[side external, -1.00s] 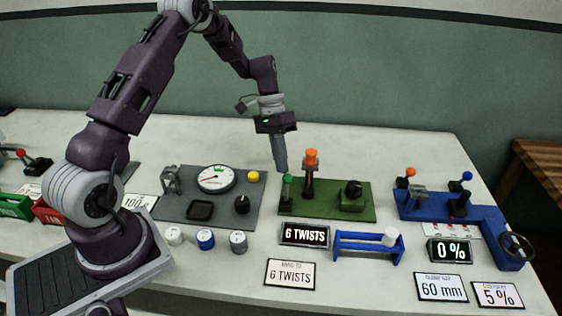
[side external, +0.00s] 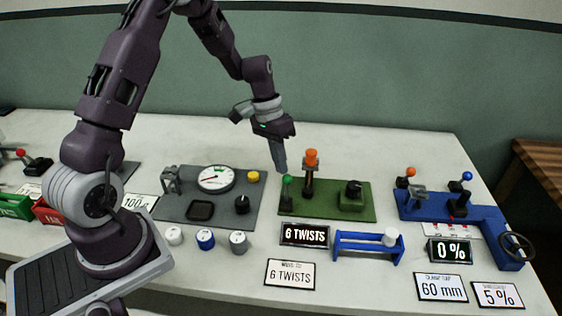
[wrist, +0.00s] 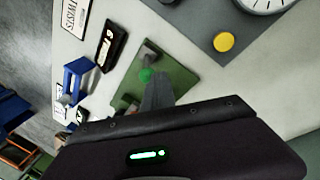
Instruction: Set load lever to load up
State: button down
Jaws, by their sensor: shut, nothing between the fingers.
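A lever with a green knob (side external: 287,179) stands at the left end of the green board (side external: 330,211); no label marks it as the load lever. My gripper (side external: 281,171) is shut and empty, its fingertips just above and beside the green knob. In the wrist view the fingers (wrist: 158,88) point toward the green knob (wrist: 146,75), close to it; I cannot tell whether they touch. The lever's shaft is short and looks roughly upright in the side view.
The green board also carries an orange-topped post (side external: 311,158) and a black knob (side external: 354,188). A grey board with a dial (side external: 216,178) lies to the left, a blue station (side external: 420,207) to the right. A display (side external: 304,234) reading 6 TWISTS and a blue rack (side external: 368,246) stand in front.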

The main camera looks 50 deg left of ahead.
jog(key=s+d+t+y, duration=0.1)
jog(key=s+d, duration=0.4)
jog(key=shift+r, duration=0.35)
dwell(0.3)
jog(key=shift+v, duration=0.85)
jog(key=shift+w, duration=0.2)
jog(key=s+v, duration=0.2)
jog(key=v, duration=0.9)
jog(key=shift+s, duration=0.4)
jog(key=shift+d, duration=0.15)
